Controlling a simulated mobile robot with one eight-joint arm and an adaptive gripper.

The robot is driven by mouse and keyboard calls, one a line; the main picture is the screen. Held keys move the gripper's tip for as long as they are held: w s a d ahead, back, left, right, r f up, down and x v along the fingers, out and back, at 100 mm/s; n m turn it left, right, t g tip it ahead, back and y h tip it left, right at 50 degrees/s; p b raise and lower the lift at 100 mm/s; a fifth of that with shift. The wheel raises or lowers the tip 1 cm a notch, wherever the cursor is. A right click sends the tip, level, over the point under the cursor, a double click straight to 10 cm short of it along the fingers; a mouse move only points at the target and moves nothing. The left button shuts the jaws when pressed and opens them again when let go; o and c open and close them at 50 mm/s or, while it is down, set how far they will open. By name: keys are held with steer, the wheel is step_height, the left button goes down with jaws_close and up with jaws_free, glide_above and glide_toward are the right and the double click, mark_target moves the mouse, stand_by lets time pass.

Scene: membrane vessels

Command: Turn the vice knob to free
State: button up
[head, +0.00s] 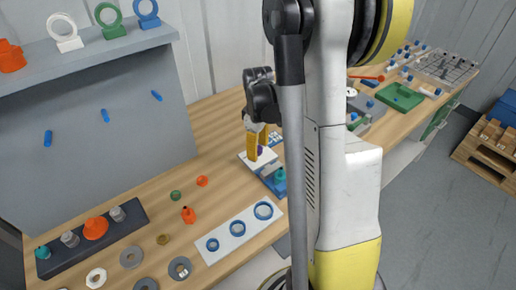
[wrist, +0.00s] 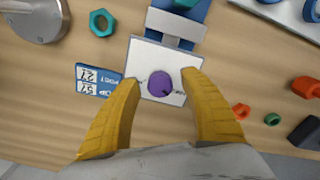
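The purple vice knob (wrist: 160,83) sits on a white plate (wrist: 147,58) in the wrist view, with small dark markings beside it that I cannot read. The plate adjoins the blue and grey vice (wrist: 176,28), which also shows in the head view (head: 268,173). My gripper (wrist: 161,80) is open, with one yellow finger on each side of the knob. Gaps show between fingertips and knob in the wrist view; I cannot tell the height between them. In the head view my gripper (head: 257,150) points down over the plate, and the knob is mostly hidden.
A blue and white label card (wrist: 98,80) lies left of the plate. A teal nut (wrist: 102,22) and a metal round base (wrist: 42,18) are nearby. Orange and green parts (head: 189,215) and a white board with blue rings (head: 238,228) lie on the bench's near part.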

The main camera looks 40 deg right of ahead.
step_height(320, 180, up, 12)
stand_by(0.6)
stand_by(0.4)
